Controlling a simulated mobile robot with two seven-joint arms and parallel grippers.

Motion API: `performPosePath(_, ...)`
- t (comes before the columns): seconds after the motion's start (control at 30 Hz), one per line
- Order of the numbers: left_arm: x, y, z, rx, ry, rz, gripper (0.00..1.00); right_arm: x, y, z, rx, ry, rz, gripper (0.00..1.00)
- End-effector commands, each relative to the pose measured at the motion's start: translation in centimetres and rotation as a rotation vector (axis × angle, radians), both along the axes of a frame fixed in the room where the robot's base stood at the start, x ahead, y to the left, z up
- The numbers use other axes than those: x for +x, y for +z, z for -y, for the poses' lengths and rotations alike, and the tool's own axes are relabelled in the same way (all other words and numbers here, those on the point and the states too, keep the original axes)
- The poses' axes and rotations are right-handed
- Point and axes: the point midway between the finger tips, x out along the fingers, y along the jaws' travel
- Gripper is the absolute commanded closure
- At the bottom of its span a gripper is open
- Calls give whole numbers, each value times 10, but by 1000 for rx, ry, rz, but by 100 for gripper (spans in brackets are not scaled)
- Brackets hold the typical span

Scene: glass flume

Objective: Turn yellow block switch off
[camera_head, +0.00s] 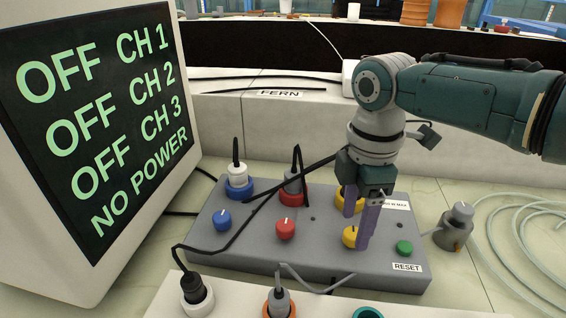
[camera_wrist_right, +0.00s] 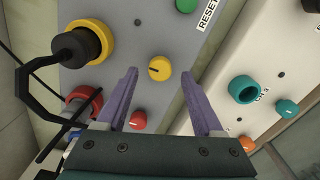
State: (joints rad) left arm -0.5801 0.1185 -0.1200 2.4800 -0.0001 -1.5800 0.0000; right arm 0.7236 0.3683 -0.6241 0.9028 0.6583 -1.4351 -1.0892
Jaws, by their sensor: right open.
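The yellow knob (camera_head: 350,238) is a small round switch with a dark pointer line, on the front right of a grey control box (camera_head: 245,262). In the right wrist view the yellow knob (camera_wrist_right: 160,69) shows whole, between and just beyond the fingertips. My right gripper (camera_head: 355,226) points down at it with purple fingers apart and empty. One finger partly covers the knob in the head view; contact cannot be told. Behind it is a yellow socket ring (camera_wrist_right: 107,42) with a dark plug. My left gripper is not in view.
Blue (camera_head: 222,219) and red (camera_head: 285,228) knobs sit left of the yellow one; a green RESET button (camera_head: 404,247) sits right. Black cables cross the box. A screen (camera_head: 105,110) reads OFF for CH 1, CH 2, CH 3, and NO POWER. A white panel (camera_head: 235,304) stands in front.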

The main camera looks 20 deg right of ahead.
Motion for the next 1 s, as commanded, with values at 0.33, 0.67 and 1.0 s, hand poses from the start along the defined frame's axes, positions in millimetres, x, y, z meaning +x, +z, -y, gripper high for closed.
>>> performPosePath(0.33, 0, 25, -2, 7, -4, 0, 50, 0, 69, 0, 0, 1, 2, 31)
performPosePath(0.67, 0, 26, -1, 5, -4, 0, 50, 0, 82, 0, 0, 0, 0, 31)
performPosePath(1.0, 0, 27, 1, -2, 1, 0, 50, -2, 81, -2, 1, -1, 0, 31)
